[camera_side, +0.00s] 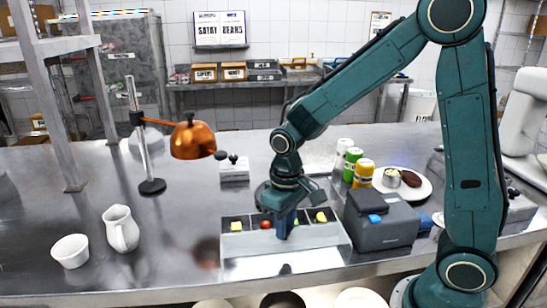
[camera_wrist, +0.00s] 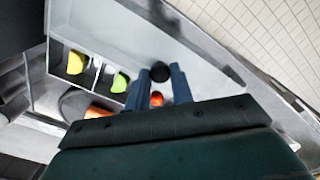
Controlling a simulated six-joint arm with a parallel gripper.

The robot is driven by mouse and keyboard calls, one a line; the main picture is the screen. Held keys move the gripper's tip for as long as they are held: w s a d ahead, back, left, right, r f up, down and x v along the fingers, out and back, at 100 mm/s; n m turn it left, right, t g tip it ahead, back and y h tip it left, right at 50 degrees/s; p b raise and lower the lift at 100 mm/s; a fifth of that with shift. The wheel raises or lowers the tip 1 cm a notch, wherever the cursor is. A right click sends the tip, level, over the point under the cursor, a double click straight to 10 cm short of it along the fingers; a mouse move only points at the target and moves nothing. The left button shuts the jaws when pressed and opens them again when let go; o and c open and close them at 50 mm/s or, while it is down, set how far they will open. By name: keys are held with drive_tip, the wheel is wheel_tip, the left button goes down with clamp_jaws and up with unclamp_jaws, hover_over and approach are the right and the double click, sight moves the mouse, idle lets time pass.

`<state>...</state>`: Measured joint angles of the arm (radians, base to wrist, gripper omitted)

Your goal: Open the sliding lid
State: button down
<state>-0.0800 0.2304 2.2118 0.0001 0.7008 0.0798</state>
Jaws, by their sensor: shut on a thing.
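A long pale bin (camera_side: 338,236) with several open compartments stands near the front of the steel counter. Its compartments hold yellow pieces (camera_side: 236,226), a red one (camera_side: 265,224) and, in the wrist view, a green piece (camera_wrist: 120,83). A pale, flat lid panel (camera_wrist: 115,35) with a round black knob (camera_wrist: 160,73) lies beside the compartments in the wrist view. My gripper (camera_side: 286,236) points down over the bin's middle. Its blue fingers (camera_wrist: 164,78) stand on either side of the knob, shut on it. The exact contact is hidden in the side view.
A dark grey box (camera_side: 381,221) stands close to the bin's right. Behind it are several spice tins (camera_side: 363,174) and a plate (camera_side: 420,187). A copper lamp (camera_side: 192,140) stands at left, with a white jug (camera_side: 121,229) and cup (camera_side: 70,251).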

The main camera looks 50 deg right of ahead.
drive_tip(key=shift+a, duration=0.1)
drive_tip(key=c, duration=1.2)
unclamp_jaws()
drive_tip(key=shift+r, duration=0.15)
wheel_tip(320, 180, up, 14)
drive_tip(key=shift+f, duration=0.2)
drive_tip(key=shift+s, duration=0.1)
